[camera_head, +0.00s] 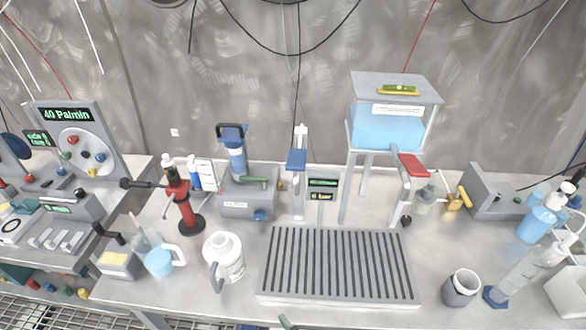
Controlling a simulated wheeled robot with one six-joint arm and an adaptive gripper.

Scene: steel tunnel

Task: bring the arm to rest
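My arm and gripper are not visible in the head view, so their pose and the gripper's opening are hidden. A steel bench (225,308) fills the lower part of the view. On it lies a slotted grey drain grate (338,264), with nothing standing on it. A small greenish tip (284,321) shows at the bottom edge below the grate; I cannot tell what it belongs to.
A blue tank (386,129) on a tall stand has a red lever (411,166). A white jug (223,256), a red stand (187,213) and a grey cup (461,288) surround the grate. Blue bottles (537,222) stand at right. A dial panel (80,141) stands at left.

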